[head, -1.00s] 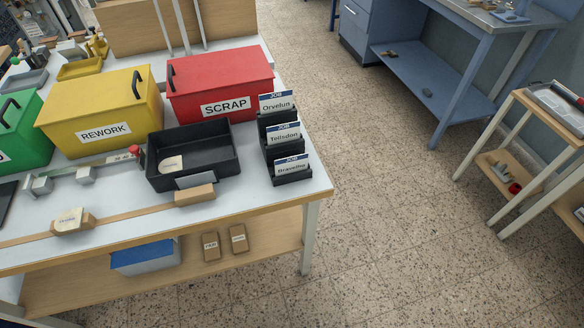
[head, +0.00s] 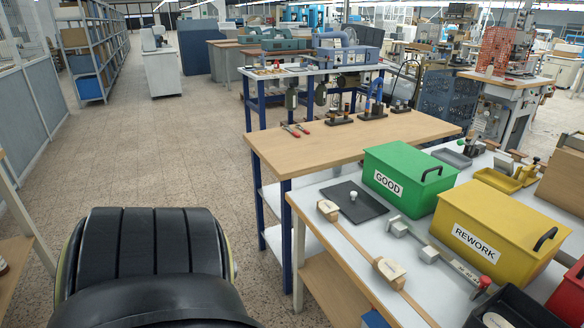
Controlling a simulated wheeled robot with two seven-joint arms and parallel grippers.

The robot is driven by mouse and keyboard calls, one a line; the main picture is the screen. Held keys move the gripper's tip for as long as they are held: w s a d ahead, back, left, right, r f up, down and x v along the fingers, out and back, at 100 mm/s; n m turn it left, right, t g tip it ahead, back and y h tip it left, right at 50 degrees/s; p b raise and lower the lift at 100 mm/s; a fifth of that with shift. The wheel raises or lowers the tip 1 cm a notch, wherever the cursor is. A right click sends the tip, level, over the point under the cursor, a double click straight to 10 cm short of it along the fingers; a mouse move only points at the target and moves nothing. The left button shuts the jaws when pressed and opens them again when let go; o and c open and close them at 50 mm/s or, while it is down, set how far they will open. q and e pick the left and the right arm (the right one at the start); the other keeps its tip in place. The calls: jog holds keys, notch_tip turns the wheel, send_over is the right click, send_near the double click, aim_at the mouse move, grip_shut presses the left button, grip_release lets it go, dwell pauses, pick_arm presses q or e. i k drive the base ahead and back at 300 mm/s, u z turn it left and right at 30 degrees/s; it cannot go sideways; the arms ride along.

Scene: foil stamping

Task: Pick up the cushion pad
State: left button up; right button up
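I cannot make out a thing that is surely the cushion pad. A dark flat mat (head: 352,201) with a small pale knob on it lies on the white-topped table (head: 312,205). A cream piece (head: 495,321) shows inside the black tray (head: 530,309), which the bottom edge of the view cuts off. I cannot tell whether either is the pad. Neither of my grippers is in view.
A green GOOD box (head: 408,172), a yellow REWORK box (head: 490,235) and part of a red box (head: 568,297) stand on the table. A wooden strip (head: 352,242) runs along its front edge. A wooden bench (head: 345,140) stands behind. Floor at left (head: 170,165) is clear.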

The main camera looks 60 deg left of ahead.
aim_at(327, 207)
jog(key=u, duration=1.85)
jog(key=k, duration=0.35)
jog(key=u, duration=0.6)
jog(key=i, duration=1.4)
jog(key=z, duration=1.15)
